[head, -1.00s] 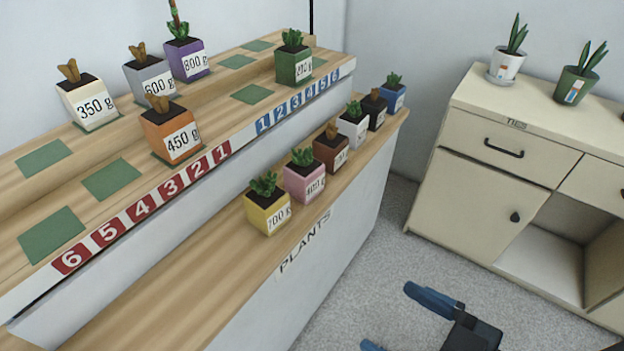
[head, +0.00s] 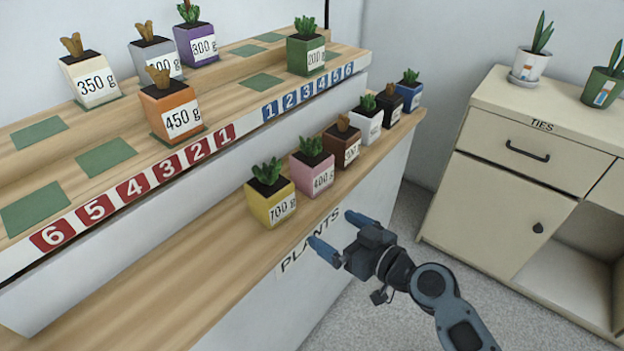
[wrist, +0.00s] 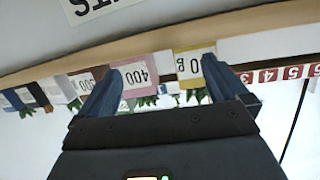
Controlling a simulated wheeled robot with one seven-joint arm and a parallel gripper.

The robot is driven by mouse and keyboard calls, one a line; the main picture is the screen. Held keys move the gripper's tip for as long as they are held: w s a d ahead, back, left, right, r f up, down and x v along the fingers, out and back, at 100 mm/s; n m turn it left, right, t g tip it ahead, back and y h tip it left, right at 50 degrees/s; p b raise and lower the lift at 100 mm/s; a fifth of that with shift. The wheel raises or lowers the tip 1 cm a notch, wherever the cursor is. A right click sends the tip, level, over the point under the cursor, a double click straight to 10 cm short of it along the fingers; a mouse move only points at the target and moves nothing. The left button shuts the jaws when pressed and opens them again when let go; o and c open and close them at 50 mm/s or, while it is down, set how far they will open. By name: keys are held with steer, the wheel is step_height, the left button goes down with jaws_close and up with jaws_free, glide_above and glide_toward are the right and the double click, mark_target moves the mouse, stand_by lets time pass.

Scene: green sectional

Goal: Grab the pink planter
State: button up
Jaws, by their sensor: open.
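The pink planter (head: 313,175) stands upright on the lower wooden shelf, with a green plant in it and a 400 g label. It sits between the yellow planter (head: 270,205) and the brown planter (head: 342,146). My gripper (head: 336,232) is open and empty in front of the shelf edge, apart from the planters and pointing toward the row. In the wrist view, which is upside down, the pink planter (wrist: 152,70) shows between my fingertips (wrist: 160,72), nearer the left finger, with the yellow planter (wrist: 184,62) nearer the right finger.
White (head: 367,122), black (head: 388,106) and blue (head: 409,92) planters continue the row. The upper shelf holds several more, including an orange planter (head: 170,110). A cream cabinet (head: 505,185) stands at right. The lower shelf (head: 170,292) is bare left of the yellow planter.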

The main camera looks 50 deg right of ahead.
mark_target(324, 174)
steer(key=w+d+r+t, duration=0.1)
steer(key=w+d, duration=0.1)
steer(key=w+d+r+n+b, duration=0.1)
steer(key=w+d, duration=0.1)
steer(key=d, duration=0.1)
steer(key=w+d+r+t, duration=0.1)
steer(key=w+d, duration=0.1)
steer(key=shift+w+d+r+t+y+b, duration=0.25)
steer(key=shift+d+r+t+y+b, duration=0.05)
steer(key=shift+r+b, duration=0.1)
steer(key=shift+w+d+r, duration=0.15)
steer(key=shift+w, duration=0.55)
steer(key=w, duration=0.2)
steer(key=w+p, duration=0.1)
steer(key=w, duration=0.1)
steer(key=w+p, duration=0.1)
steer(key=w, duration=0.1)
steer(key=shift+w+d+f, duration=0.2)
steer(key=shift+w+f, duration=0.05)
steer(key=c, duration=1.2)
steer(key=shift+r, duration=0.1)
